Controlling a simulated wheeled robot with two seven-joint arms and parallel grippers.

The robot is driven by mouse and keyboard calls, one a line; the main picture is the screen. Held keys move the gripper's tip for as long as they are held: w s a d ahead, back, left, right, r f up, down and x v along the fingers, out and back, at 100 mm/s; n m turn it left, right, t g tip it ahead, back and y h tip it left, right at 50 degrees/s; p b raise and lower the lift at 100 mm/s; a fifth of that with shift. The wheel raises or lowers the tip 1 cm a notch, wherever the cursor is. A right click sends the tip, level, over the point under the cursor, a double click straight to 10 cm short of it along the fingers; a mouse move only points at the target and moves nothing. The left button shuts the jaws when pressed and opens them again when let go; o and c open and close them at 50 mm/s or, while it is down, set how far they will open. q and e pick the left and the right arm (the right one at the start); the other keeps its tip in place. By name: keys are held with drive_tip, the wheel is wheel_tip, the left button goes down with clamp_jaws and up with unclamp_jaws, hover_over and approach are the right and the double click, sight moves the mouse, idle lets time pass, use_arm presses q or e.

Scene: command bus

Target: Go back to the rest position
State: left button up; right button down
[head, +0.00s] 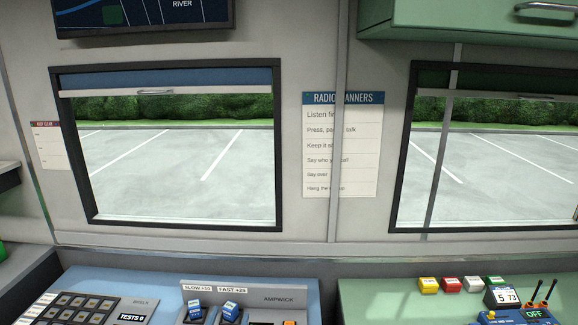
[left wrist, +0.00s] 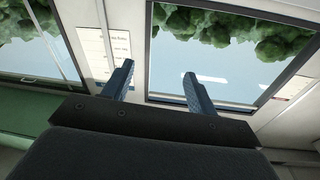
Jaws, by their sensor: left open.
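My left gripper (left wrist: 159,70) shows in the left wrist view. Its two blue-grey fingers stand well apart, with nothing between them. Beyond the fingers are the wall and a window (left wrist: 225,70). I cannot make out either gripper in the head view, and my right gripper is in neither view.
A blue console (head: 150,284) with keys and switches lies at the lower left. A green counter (head: 375,300) at the lower right carries coloured blocks (head: 450,284) and radio gear (head: 535,314). A green cabinet (head: 470,22) and a screen (head: 140,16) hang overhead.

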use_arm(q)
drive_tip(key=s+a+f+n+g+y, duration=0.1)
drive_tip(key=s+a+f+g, duration=0.3)
drive_tip(key=s+f+g, duration=0.6)
drive_tip(key=s+a+f+g+y, duration=0.1)
drive_tip(key=s+a+f+g, duration=0.3)
drive_tip(key=s+f, duration=1.05)
wheel_tip(320, 180, down, 25)
drive_tip(key=d+g+b, duration=0.2)
drive_tip(key=s+f+b, duration=0.1)
drive_tip(key=s+f, duration=0.3)
drive_tip(key=f, duration=0.8)
drive_tip(key=s+f+g+b, duration=0.1)
drive_tip(key=s+f, duration=0.3)
drive_tip(key=f, duration=0.8)
drive_tip(key=shift+s+d, duration=0.2)
drive_tip(key=shift+d, duration=0.05)
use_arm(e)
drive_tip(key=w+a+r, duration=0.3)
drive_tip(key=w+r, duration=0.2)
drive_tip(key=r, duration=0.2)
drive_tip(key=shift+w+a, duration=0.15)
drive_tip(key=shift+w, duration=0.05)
use_arm(q)
drive_tip(key=shift+f, duration=0.1)
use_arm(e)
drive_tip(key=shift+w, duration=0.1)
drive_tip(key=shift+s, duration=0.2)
